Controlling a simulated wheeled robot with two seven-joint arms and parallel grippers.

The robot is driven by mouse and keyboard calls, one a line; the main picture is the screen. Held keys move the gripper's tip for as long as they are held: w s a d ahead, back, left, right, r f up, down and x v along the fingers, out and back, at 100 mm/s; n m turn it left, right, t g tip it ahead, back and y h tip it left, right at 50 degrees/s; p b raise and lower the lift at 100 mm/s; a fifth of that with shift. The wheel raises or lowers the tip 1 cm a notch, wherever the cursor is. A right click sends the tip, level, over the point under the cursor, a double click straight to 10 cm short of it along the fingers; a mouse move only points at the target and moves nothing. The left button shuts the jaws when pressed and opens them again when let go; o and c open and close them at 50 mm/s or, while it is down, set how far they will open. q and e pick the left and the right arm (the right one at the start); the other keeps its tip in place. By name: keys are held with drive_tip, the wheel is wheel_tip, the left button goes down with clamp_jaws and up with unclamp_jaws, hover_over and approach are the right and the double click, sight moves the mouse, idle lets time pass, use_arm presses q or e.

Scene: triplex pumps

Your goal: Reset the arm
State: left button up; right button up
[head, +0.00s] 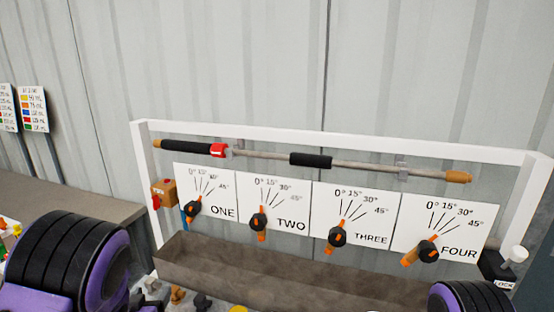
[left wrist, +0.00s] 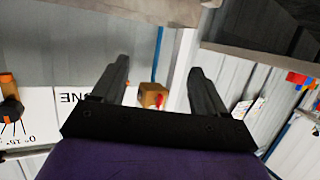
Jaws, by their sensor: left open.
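My left gripper (left wrist: 158,75) shows in the left wrist view, with its two dark fingers apart and nothing between them touching either finger. Beyond the fingers is a small orange-brown box (left wrist: 152,94) with a red part; it also shows at the left end of the panel in the head view (head: 168,190). The black knob with orange pointer of panel ONE (left wrist: 11,108) is at the left of the wrist view, upside down. In the head view I see my purple and black arm links at both lower corners, but no fingers. My right gripper is not visible.
A white frame (head: 300,135) carries a horizontal bar (head: 265,155) with black grips. Below are four dial panels, ONE to FOUR, above a brown trough (head: 250,268). A white-topped LOCK knob (head: 515,256) is at right. Colour charts (head: 33,108) hang at left. A corrugated wall stands behind.

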use_arm(q)
drive_tip(key=s+d+f+n+g, duration=0.1)
drive_tip(key=s+f+g, duration=0.2)
drive_tip(key=s+f, duration=0.4)
drive_tip(key=s+d+f+n+g+y, duration=0.1)
drive_tip(key=s+f+g, duration=0.3)
drive_tip(key=s, duration=1.2)
drive_tip(key=s+d+f+n+g, duration=0.2)
drive_tip(key=s+f+n+g, duration=0.1)
drive_tip(key=s+f, duration=0.7)
drive_tip(key=shift+s+d+g+y, duration=0.3)
drive_tip(key=shift+s+g, duration=0.2)
drive_tip(key=shift+s, duration=0.25)
